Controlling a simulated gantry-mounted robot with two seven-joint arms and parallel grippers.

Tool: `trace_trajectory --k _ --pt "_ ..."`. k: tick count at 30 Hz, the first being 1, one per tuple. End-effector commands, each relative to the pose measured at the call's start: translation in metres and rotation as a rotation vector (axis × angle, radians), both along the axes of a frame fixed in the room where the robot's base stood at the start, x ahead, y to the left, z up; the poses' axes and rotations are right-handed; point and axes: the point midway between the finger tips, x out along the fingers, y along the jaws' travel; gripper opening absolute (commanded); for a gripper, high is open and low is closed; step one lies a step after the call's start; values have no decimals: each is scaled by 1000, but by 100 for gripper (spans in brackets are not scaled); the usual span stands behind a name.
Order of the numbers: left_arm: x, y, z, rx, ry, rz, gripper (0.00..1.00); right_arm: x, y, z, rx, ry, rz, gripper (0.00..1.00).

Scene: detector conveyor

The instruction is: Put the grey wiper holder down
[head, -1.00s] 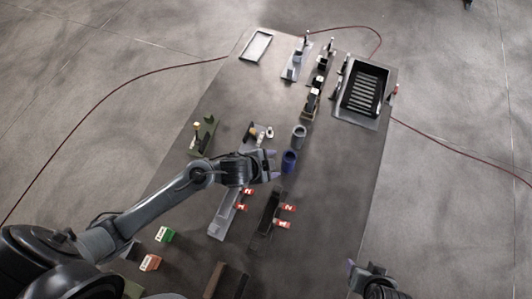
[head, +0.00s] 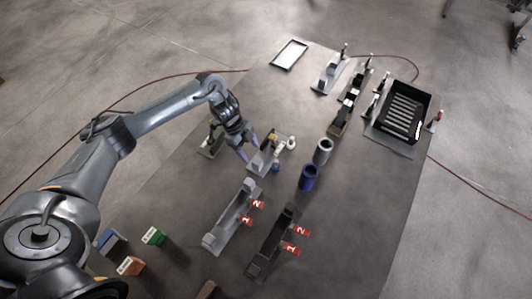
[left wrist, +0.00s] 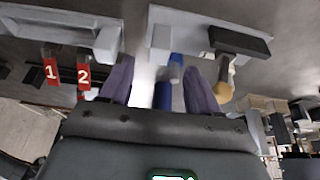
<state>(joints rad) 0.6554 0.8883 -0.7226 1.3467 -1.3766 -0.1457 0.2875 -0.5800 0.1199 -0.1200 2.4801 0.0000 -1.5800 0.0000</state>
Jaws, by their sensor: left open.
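A grey holder (head: 257,164) carrying a dark block and several small white, yellow and blue pieces stands on the dark table; I take it as the grey wiper holder. It also shows at the top of the left wrist view (left wrist: 195,22). My left gripper (head: 248,147) is just left of this holder in the head view, its purple fingers pointing down. In the left wrist view my left gripper (left wrist: 160,85) has its fingers spread, and blue pieces show beyond the gap between them. Nothing is clearly held. Whether a finger touches the holder I cannot tell. My right gripper is not in view.
A long grey rail (head: 232,217) and a dark rail (head: 270,247), with red 1 and 2 tags, stand nearer. A grey cup (head: 323,151) and a blue cup (head: 308,177) stand to the right. A green stand (head: 211,141) is behind my gripper. Table right of the cups is clear.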

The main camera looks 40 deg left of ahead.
Motion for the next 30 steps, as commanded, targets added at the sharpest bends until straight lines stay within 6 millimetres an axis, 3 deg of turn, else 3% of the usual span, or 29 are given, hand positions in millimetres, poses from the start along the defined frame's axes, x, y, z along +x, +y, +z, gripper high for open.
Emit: trace_trajectory --k 4,13,21,30 --pt "1 -9 -21 0 2 -1 62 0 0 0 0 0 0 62" --pt "2 -18 -41 0 -1 0 62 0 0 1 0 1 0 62" --pt "3 -31 -73 0 -1 -1 62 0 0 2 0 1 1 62" --pt "4 -34 -80 1 -3 -2 62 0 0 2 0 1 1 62"
